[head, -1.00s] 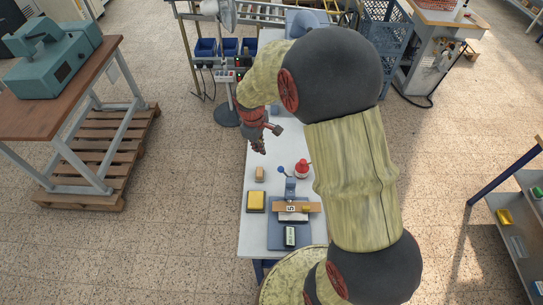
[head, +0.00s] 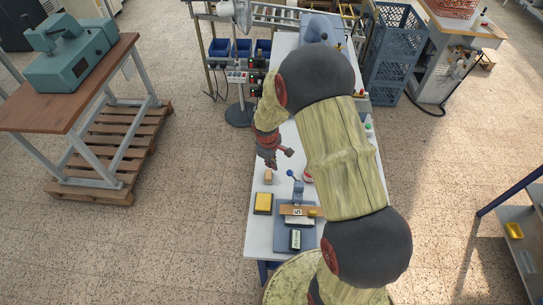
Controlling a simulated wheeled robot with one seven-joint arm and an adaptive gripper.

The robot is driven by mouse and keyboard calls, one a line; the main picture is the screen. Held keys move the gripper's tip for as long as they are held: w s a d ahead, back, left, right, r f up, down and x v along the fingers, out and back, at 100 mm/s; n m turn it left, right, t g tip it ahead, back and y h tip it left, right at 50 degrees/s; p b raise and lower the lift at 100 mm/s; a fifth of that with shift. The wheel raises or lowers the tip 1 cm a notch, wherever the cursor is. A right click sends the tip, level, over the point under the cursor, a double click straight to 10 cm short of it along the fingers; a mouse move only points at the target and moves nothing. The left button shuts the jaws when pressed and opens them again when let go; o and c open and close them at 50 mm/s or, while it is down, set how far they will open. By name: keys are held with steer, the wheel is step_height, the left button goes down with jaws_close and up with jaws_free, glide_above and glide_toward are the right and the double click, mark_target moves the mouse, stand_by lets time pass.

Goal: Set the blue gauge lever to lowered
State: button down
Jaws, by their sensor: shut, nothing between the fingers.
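The blue gauge lever (head: 290,173) shows as a small blue ball knob on a short arm, tilted up and left from the blue-grey stamping fixture (head: 281,240) on the white bench. A tan bar (head: 290,211) with a white marked plate lies across the fixture. A dark block with a pale label (head: 295,239) sits at its front. My gripper (head: 271,166) is shut and empty, pointing down to the left of the knob and apart from it in the picture. Its height above the bench is hard to tell.
A small tan block (head: 268,177) stands just below my gripper in the picture. A yellow pad in a dark tray (head: 263,203) lies left of the fixture. A red-topped item (head: 308,175) is partly hidden by my arm. Bare bench (head: 257,238) shows at front left.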

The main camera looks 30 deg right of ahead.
mark_target(294, 178)
steer(key=s+d, duration=0.1)
steer(key=s+r+p, duration=0.1)
steer(key=s, duration=0.1)
steer(key=shift+s+d+r, duration=0.15)
steer(key=shift+d+r, duration=0.05)
steer(key=shift+d, duration=0.2)
steer(key=shift+s+d+r, duration=0.1)
